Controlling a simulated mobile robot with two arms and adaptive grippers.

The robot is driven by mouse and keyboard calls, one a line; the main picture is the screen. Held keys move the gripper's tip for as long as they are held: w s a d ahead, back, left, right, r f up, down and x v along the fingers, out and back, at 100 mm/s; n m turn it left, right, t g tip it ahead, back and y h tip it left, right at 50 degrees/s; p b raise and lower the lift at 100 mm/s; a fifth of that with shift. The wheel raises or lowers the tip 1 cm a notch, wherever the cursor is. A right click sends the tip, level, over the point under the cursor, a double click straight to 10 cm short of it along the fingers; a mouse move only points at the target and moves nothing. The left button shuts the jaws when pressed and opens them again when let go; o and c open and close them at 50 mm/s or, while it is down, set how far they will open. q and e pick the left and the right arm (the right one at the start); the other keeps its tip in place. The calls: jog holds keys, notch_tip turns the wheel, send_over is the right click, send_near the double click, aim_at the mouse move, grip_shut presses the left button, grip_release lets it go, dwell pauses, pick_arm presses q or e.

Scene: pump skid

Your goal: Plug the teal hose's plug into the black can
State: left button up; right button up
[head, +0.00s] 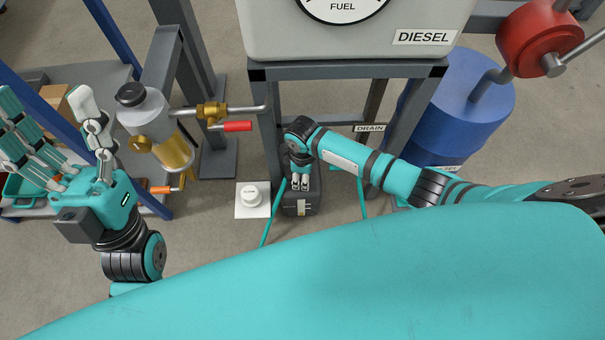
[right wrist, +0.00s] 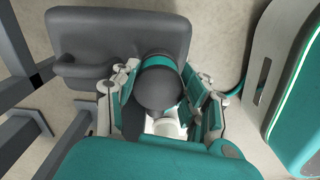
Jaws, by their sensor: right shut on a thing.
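The black can (head: 300,207) stands on the floor under the diesel tank's frame. In the right wrist view its dark body (right wrist: 120,32) and side handle fill the upper left. My right gripper (head: 300,184) is over the can's top. In the right wrist view its fingers (right wrist: 163,100) are shut around a dark round plug (right wrist: 158,88) with a teal band. I cannot tell whether the plug touches or sits in the can; its lower end is hidden. The teal hose (head: 272,220) runs along the floor beside the can. My left gripper (head: 65,125) is open and empty, fingers spread, at the left.
A white round cap on a white pad (head: 243,211) lies left of the can. The diesel tank (head: 290,35) stands on grey legs behind. A filter with a red-handled valve (head: 237,126) is at the left, a blue drum (head: 465,105) at the right.

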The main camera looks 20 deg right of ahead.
jog(key=o, duration=1.4)
notch_tip(320, 180, up, 8)
jog(key=shift+f, duration=0.25)
jog(key=shift+s, duration=0.1)
